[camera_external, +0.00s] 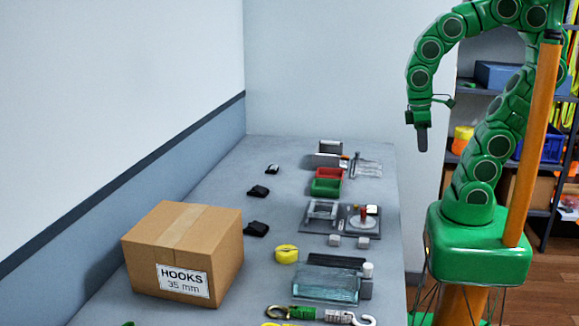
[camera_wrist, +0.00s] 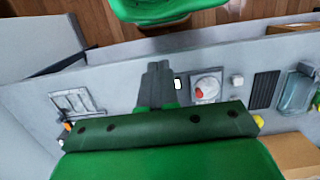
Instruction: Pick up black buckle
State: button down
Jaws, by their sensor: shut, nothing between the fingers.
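Several small dark items lie on the grey table in the external view. One black buckle (camera_external: 256,229) is just right of the cardboard box. A second black buckle (camera_external: 258,191) lies farther back, and a smaller black-and-white piece (camera_external: 272,169) lies behind it. I cannot tell which is the task's buckle. My gripper (camera_external: 422,140) hangs high at the right, pointing down, well apart from all of them. It is shut and empty. In the wrist view my gripper (camera_wrist: 156,82) shows its fingers together; I make out no buckle there.
A cardboard box (camera_external: 180,262) marked HOOKS stands at the table's left. Red (camera_external: 329,174) and green bins (camera_external: 326,188), a yellow tape roll (camera_external: 286,254), a glassy tray (camera_external: 322,284) and a hook strap (camera_external: 320,314) line the right side. A wall bounds the left.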

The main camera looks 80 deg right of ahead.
jog(key=c, duration=1.8)
grip_release()
jog(key=shift+c, duration=0.2)
jog(key=o, duration=1.4)
